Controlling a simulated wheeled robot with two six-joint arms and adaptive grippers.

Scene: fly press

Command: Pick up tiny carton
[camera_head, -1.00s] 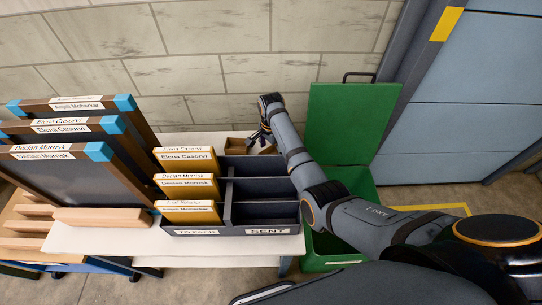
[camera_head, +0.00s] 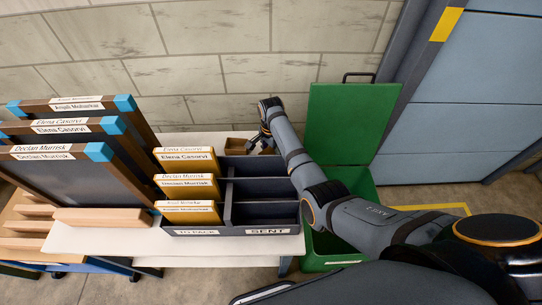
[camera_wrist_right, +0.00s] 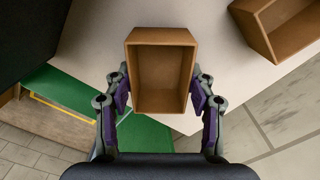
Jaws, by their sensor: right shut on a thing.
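The tiny carton (camera_wrist_right: 160,75) is a small open-topped brown box in the right wrist view. My right gripper (camera_wrist_right: 162,98) has one finger pressed on each of its two sides, and the carton's inside looks empty. In the head view my right gripper (camera_head: 262,141) is behind the dark sorter, near the back of the white table. The held carton is mostly hidden there. I cannot tell whether it is clear of the table. My left gripper is not in view.
A second brown box (camera_wrist_right: 285,22) stands close by on the white table (camera_wrist_right: 215,60). The dark sorter (camera_head: 265,210) holds several labelled packs. A green bin (camera_head: 352,185) with a raised lid is beside the table. Framed panels (camera_head: 75,185) stand at left.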

